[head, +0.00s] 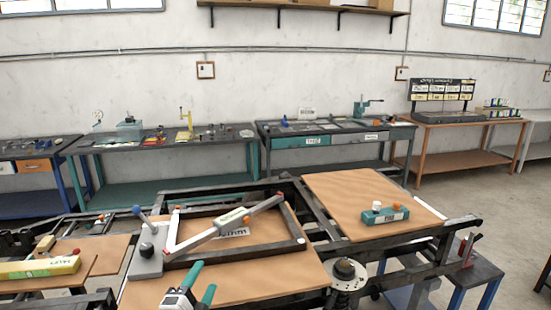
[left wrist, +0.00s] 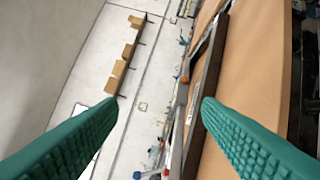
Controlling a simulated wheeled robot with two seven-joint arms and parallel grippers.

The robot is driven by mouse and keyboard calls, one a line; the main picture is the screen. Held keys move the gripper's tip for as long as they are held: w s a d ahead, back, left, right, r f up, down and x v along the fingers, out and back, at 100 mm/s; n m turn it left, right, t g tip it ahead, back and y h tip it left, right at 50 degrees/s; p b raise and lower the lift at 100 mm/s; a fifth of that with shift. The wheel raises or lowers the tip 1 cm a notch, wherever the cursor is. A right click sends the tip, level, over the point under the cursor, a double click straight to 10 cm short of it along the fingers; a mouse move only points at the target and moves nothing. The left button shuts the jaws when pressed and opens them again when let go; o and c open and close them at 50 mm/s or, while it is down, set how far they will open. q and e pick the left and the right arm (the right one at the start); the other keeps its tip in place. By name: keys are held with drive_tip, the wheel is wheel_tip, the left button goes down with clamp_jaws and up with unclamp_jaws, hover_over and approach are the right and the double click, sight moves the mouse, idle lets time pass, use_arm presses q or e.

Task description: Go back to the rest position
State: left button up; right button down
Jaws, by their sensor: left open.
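My left gripper (head: 202,280) is at the bottom of the head view, above the near part of the brown bench panel (head: 260,277). Its two green fingers are spread with nothing between them, and they also stand apart in the left wrist view (left wrist: 162,102). Beyond it is a dark frame with a grey lever arm (head: 210,235) raised at a slant, clear of the gripper. A grey block with a dark knob (head: 147,252) stands at the left end of the frame. My right gripper is not in view.
A teal block (head: 385,216) lies on the right brown panel (head: 345,190). A round metal part (head: 345,272) sits at the front right edge. A yellow box (head: 40,267) lies at left. Workbenches (head: 330,139) line the back wall, with open floor before them.

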use_arm(q)
drive_tip(key=s+a+f+n+g+y, duration=0.45)
drive_tip(key=s+f+n+g, duration=0.25)
drive_tip(key=s+f+n, duration=0.45)
drive_tip(key=s+f+n+g+h, duration=0.1)
drive_tip(key=s+f+n+g, duration=0.2)
drive_tip(key=s, duration=0.8)
drive_tip(key=s+f+n+g, duration=0.1)
drive_tip(key=s+f+g, duration=0.35)
drive_tip(key=s, duration=0.55)
wheel_tip(320, 180, down, 30)
drive_tip(key=g+b, duration=0.2)
drive_tip(key=b, duration=0.3)
drive_tip(key=s+a+f+b, duration=0.1)
drive_tip(key=s+f+b, duration=0.1)
drive_tip(key=s+f, duration=0.6)
drive_tip(key=s+a+f+m+g+b, duration=0.1)
drive_tip(key=s+a+f+b, duration=0.1)
drive_tip(key=s+f, duration=0.7)
wheel_tip(320, 180, down, 4)
drive_tip(key=shift+s+f+b, duration=0.2)
drive_tip(key=shift+f+b, duration=0.05)
drive_tip(key=shift+b, duration=0.25)
